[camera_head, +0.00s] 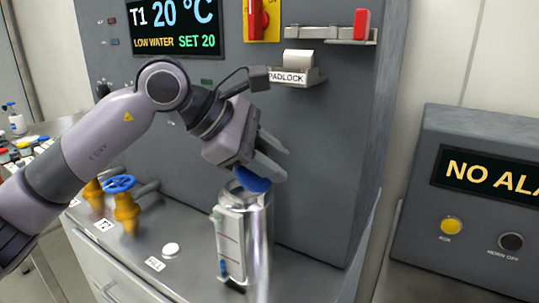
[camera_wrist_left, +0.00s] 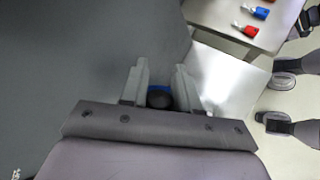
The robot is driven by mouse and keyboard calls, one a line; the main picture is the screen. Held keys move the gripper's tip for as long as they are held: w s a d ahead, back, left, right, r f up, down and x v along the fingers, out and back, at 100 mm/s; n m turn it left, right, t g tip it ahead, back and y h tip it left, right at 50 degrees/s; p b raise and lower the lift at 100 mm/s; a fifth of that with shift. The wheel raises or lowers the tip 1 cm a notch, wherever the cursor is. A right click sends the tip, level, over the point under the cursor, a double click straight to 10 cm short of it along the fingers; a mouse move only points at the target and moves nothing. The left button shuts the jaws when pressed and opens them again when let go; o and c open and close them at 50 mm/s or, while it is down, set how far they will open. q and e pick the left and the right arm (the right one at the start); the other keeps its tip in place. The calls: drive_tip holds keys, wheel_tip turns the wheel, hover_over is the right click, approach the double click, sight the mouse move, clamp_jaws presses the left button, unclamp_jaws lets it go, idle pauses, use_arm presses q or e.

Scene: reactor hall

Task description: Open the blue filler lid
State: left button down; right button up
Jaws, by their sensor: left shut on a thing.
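The blue filler lid (camera_head: 252,179) is at the top of a shiny metal cylinder (camera_head: 258,240) on the steel bench. The lid looks tilted over the cylinder's rim; I cannot tell whether it still touches it. My left gripper (camera_head: 268,160) reaches down from the upper left and is shut on the lid. In the left wrist view, the gripper (camera_wrist_left: 159,85) has the lid (camera_wrist_left: 160,87) between its two fingers, with a dark round part showing below the blue edge. The fingers hide part of the lid. My right gripper is not in view.
A grey cabinet (camera_head: 325,130) stands close behind the cylinder, with a padlock shelf (camera_head: 292,78). A blue-handled yellow valve (camera_head: 122,190) stands to the left on the bench. A grey alarm box (camera_head: 470,220) stands at the right.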

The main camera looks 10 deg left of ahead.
use_arm(q)
drive_tip(key=shift+s+d+f+m+t+y+b, duration=0.25)
drive_tip(key=shift+d+m+t+y, duration=0.2)
drive_tip(key=shift+y, duration=0.6)
drive_tip(key=shift+s+d+f+m+t+y+b, duration=0.15)
drive_tip(key=shift+d+m+y+b, duration=0.3)
drive_tip(key=shift+y, duration=0.55)
drive_tip(key=shift+s+d+f+m+t+y+b, duration=0.2)
drive_tip(key=shift+d+m+t+y, duration=0.25)
drive_tip(key=shift+y, duration=0.6)
drive_tip(key=shift+d, duration=0.15)
drive_tip(key=c, duration=0.9)
unclamp_jaws()
drive_tip(key=v, duration=0.7)
drive_tip(key=shift+b, duration=0.45)
drive_tip(key=shift+s+d, duration=0.1)
